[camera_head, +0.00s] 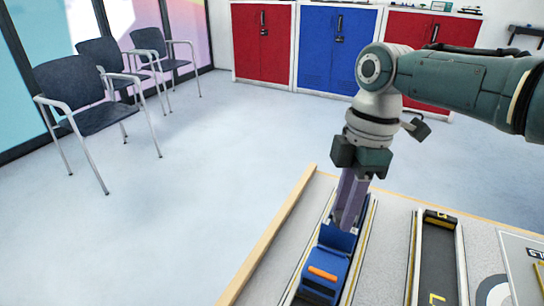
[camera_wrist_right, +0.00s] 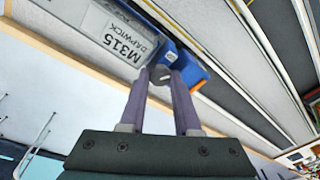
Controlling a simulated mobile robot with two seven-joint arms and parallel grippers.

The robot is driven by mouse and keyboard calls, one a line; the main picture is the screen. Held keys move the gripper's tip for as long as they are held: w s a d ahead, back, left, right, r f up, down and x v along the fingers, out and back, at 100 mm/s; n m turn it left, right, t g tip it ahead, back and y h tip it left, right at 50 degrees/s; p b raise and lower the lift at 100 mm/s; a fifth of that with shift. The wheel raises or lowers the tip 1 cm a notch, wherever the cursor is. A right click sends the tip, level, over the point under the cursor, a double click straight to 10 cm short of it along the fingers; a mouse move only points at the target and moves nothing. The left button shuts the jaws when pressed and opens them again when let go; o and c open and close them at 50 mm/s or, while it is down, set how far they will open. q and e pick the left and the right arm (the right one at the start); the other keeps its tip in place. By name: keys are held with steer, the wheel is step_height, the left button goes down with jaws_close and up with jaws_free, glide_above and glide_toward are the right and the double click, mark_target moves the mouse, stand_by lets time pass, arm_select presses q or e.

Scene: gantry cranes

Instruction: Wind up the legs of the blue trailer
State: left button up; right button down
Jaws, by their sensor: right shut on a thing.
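The blue trailer (camera_head: 341,238) stands in a narrow lane on the table in the head view. A blue body with an orange bar (camera_head: 322,273) is at its near end; where one ends and the other begins is hard to tell. My right gripper (camera_head: 347,217) points down at the trailer's blue part. In the right wrist view, my right gripper's fingertips (camera_wrist_right: 161,76) are closed around a small dark knob (camera_wrist_right: 160,75), close beside the blue part (camera_wrist_right: 188,70). The legs are not clearly visible. My left gripper is not in view.
A grey box marked M315 DAPWICK (camera_wrist_right: 105,32) lies beside the fingers in the right wrist view. Another lane (camera_head: 437,260) runs to the right. A wooden edge (camera_head: 268,238) borders the table. Chairs (camera_head: 95,100) and cabinets (camera_head: 330,45) stand well away across open floor.

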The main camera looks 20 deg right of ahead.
steer(key=n+b, duration=0.1)
steer(key=n, duration=0.4)
steer(key=shift+b, duration=0.35)
steer(key=shift+n, duration=0.9)
steer(key=shift+b, duration=0.3)
steer(key=c, duration=0.6)
jaws_free()
steer(key=shift+w, duration=0.1)
step_height(320, 180, up, 10)
steer(key=d+p, duration=0.1)
steer(key=shift+w, duration=0.35)
